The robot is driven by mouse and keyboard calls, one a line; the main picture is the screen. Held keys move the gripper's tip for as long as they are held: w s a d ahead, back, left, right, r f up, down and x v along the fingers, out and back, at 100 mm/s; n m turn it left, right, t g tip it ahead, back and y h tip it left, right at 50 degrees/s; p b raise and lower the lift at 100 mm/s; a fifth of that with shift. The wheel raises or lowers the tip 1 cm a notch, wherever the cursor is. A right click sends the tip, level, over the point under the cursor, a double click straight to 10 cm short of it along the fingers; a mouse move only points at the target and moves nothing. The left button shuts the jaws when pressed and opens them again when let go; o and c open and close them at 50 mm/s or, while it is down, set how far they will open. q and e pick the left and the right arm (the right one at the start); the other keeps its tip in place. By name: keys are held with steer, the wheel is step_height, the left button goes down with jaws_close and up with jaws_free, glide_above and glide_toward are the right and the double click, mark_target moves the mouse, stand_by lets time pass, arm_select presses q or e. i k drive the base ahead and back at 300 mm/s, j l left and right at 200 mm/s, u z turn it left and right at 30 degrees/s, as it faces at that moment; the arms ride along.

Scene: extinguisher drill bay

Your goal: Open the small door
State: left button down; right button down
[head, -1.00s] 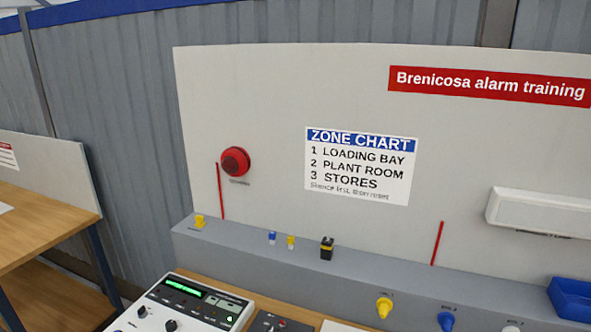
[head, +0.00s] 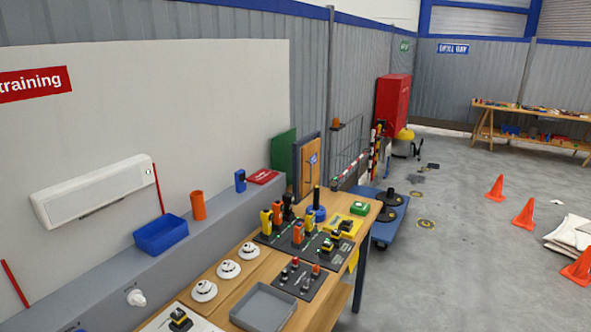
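A small wooden door (head: 310,166) with a blue sign on it stands upright in a dark frame at the far end of the workbench. It is small in the head view, and I cannot make out its handle or tell whether it is fully shut. A green panel (head: 284,152) stands just left of it. Neither of my grippers shows in the head view.
The bench holds a grey tray (head: 246,317), several white detectors, switch boards and yellow and orange handsets. A blue bin (head: 161,244) sits on the grey ledge. A blue trolley (head: 383,232) stands beyond the bench. Open floor with orange cones (head: 524,214) lies right.

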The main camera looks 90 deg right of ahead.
mark_target(309, 153)
steer(key=z, duration=3)
steer(key=i+l+z, duration=0.3)
steer(key=i+z, duration=0.15)
steer(key=i, duration=0.2)
steer(key=i+z, duration=0.4)
steer(key=i, duration=0.25)
steer(key=i+u, duration=0.15)
steer(key=i, duration=0.3)
steer(key=i+l+u, duration=0.1)
steer(key=i, duration=0.3)
steer(key=i+l+u, duration=0.15)
steer(key=i, duration=0.3)
steer(key=i+l+u, duration=0.1)
steer(key=i+l, duration=0.15)
steer(key=i, duration=0.15)
